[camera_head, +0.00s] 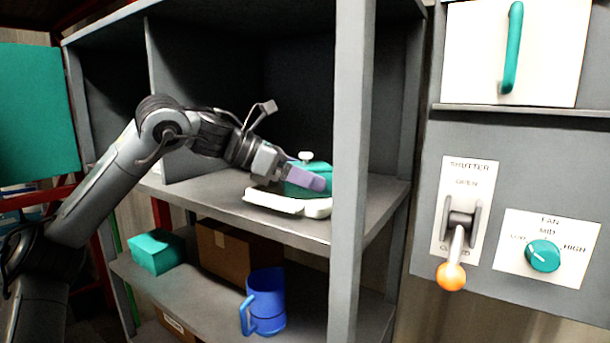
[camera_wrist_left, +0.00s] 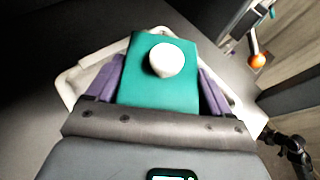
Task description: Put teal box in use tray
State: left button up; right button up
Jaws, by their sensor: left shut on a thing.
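A teal box (camera_head: 302,187) with a white knob on top is at the middle shelf, beside the grey post. It fills the space between the purple fingers in the left wrist view (camera_wrist_left: 160,95). My left gripper (camera_head: 306,180) is shut on this box, one finger on each side. A white tray (camera_head: 272,202) lies on the shelf under the box and fingers; its rim shows around them in the left wrist view (camera_wrist_left: 72,82). Whether the box touches the tray floor is hidden. My right gripper is not in view.
The grey post (camera_head: 350,130) stands close right of the gripper. On the lower shelf are another teal box (camera_head: 157,252), a brown carton (camera_head: 225,252) and a blue mug (camera_head: 266,300). A panel with an orange-knobbed shutter lever (camera_head: 451,275) and teal fan dial (camera_head: 543,255) is at right.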

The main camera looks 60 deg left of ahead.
pick_arm(q)
jog(key=o, duration=1)
jog(key=shift+s+a+r, duration=0.1)
jog(key=shift+s+r, duration=0.2)
jog(key=shift+s, duration=0.1)
jog(key=b+v, duration=0.2)
jog(key=v, duration=0.8)
jog(key=shift+s, duration=0.15)
jog(key=shift+s+a+r, duration=0.1)
jog(key=shift+s+r, duration=0.1)
jog(key=shift+s, duration=0.15)
